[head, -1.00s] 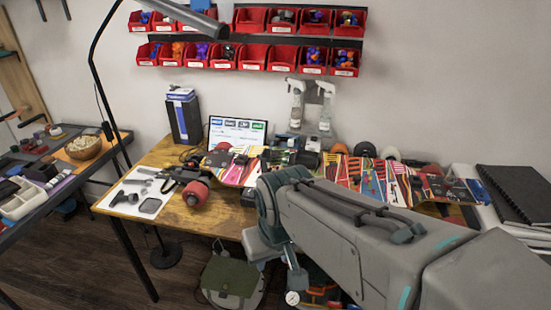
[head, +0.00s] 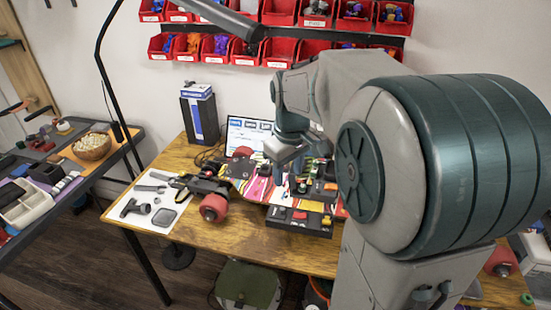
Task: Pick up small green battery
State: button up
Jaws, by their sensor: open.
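My gripper (head: 294,178) hangs over the wooden workbench, pointing down above the colourful skateboard deck (head: 254,190). Its jaws are open; they look small and partly merge with the items behind. Small green bits show among the dark parts beside and below the gripper, one of them at the right end of a black tray (head: 300,226). They are too small to tell which one is the green battery. My arm hides the right part of the bench.
The wooden bench (head: 190,236) has bare room at its front left. A white mat (head: 134,216) with tools lies on the left. A red wheel (head: 213,208) on a truck sits beside the deck. A monitor (head: 246,133), a blue-and-black box (head: 199,119) and a lamp stand behind.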

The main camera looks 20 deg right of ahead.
jog(key=w+d+f+n+g+p, duration=0.1)
jog(key=w+d+f+n, duration=0.15)
jog(key=w+d, duration=0.7)
send_over(302, 185)
jog(key=shift+n, duration=0.45)
jog(key=f, duration=0.7)
jog(key=shift+s+f, duration=0.2)
jog(key=shift+f, duration=0.15)
jog(key=shift+w+f+p, duration=0.15)
jog(key=shift+f+p, duration=0.55)
jog(key=shift+f, duration=2)
grip_shut()
